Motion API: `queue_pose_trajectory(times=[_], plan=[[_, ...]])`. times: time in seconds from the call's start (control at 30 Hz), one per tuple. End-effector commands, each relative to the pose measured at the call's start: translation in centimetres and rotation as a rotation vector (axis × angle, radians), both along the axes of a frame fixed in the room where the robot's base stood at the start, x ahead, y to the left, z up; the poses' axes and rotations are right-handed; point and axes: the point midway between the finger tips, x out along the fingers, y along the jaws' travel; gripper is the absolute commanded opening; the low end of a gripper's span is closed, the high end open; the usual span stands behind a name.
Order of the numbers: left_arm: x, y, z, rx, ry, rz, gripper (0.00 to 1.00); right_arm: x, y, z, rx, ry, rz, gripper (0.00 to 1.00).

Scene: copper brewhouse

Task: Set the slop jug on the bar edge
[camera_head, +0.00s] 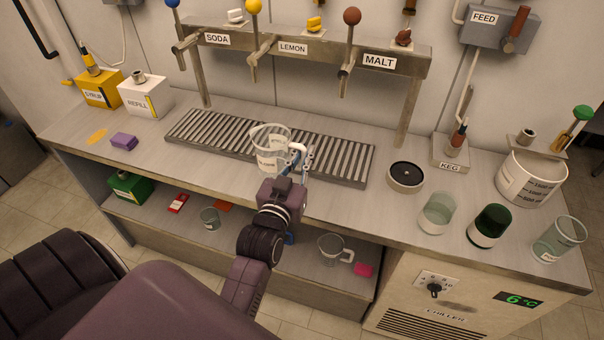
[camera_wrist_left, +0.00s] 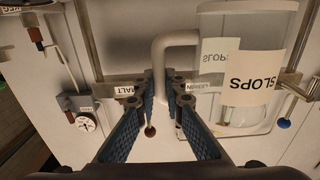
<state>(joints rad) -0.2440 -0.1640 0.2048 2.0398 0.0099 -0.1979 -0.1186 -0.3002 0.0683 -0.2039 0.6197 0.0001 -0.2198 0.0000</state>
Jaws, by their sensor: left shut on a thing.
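The slop jug (camera_head: 268,162) is a clear jug with a white handle and a pale label. In the left wrist view the jug (camera_wrist_left: 248,40) shows its SLOPS label. My left gripper (camera_head: 304,162) is shut on the jug's handle (camera_wrist_left: 160,45); its fingers also show in the wrist view (camera_wrist_left: 167,95). In the head view the jug appears over the front side of the drip tray (camera_head: 210,144); whether it touches anything below is unclear. The bar edge (camera_head: 345,219) runs along the counter's front. My right gripper is not in view.
A round black-topped coaster (camera_head: 405,177) lies right of the drip tray. Several glasses, including a dark green one (camera_head: 488,226), stand at the right end. A purple block (camera_head: 124,141) lies at the left. Taps labelled SODA, LEMON and MALT (camera_head: 349,45) hang above the tray.

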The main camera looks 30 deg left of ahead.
Motion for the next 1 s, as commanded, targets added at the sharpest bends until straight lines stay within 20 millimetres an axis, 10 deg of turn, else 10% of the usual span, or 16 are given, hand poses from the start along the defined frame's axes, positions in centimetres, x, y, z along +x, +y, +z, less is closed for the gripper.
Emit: queue_pose_trajectory(times=[0.5, 0.97, 1.0], plan=[[0.0, 0.0, -6.9, 0.001, 0.000, 0.000, 0.00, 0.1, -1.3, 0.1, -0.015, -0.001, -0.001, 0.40], [0.0, 0.0, -7.9, 0.002, -0.003, 0.000, 0.00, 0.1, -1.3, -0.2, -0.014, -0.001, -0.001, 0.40], [0.0, 0.0, -7.9, 0.000, -0.002, 0.000, 0.12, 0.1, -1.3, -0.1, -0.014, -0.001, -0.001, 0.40]])
